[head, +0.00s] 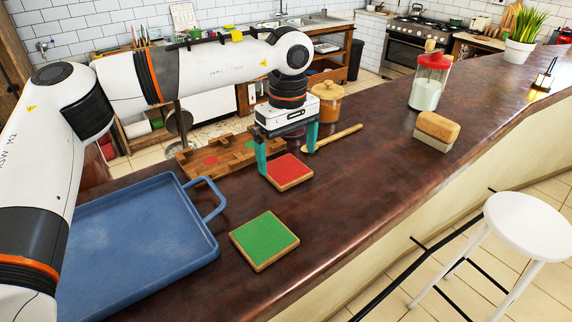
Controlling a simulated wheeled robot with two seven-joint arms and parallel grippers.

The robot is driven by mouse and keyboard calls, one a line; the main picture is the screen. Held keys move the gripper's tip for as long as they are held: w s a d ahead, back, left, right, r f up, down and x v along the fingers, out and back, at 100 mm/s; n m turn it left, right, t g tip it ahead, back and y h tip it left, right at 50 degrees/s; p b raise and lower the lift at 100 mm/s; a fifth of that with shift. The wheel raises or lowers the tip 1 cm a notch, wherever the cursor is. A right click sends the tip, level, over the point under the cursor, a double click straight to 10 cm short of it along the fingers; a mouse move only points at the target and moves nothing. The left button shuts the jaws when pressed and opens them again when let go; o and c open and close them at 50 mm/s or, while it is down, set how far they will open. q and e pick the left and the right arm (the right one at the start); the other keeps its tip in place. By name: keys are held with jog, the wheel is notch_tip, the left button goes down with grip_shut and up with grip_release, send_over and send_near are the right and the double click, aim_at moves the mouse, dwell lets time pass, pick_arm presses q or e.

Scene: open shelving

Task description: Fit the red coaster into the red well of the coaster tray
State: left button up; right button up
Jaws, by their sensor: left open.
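The red coaster (288,172), a square with a wooden rim, appears to lie flat on the dark counter. My left gripper (287,163) points down over it with its two teal fingers open, one by the coaster's left corner and one near its far right side. I cannot tell whether the fingers touch it. The wooden coaster tray (192,169) lies behind and to the left, with a round red well (210,160) and a green one beside it. My gripper hides the tray's right part. A green coaster (264,240) lies nearer the front. My right gripper is not in view.
A blue tray (140,245) with a raised handle fills the left front. A red-lidded jar (429,82) and a wooden-topped block (436,131) are to the right. The counter right of the coasters is clear.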

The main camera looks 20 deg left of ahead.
aim_at(286, 169)
pick_arm(q)
notch_tip(286, 169, down, 2)
jog(key=shift+s+a+f+p, duration=0.1)
jog(key=shift+s+a+p, duration=0.05)
jog(key=shift+p, duration=0.25)
jog(key=shift+f, duration=0.4)
jog(key=c, duration=1.1)
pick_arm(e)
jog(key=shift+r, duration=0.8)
pick_arm(q)
jog(key=shift+r, duration=0.1)
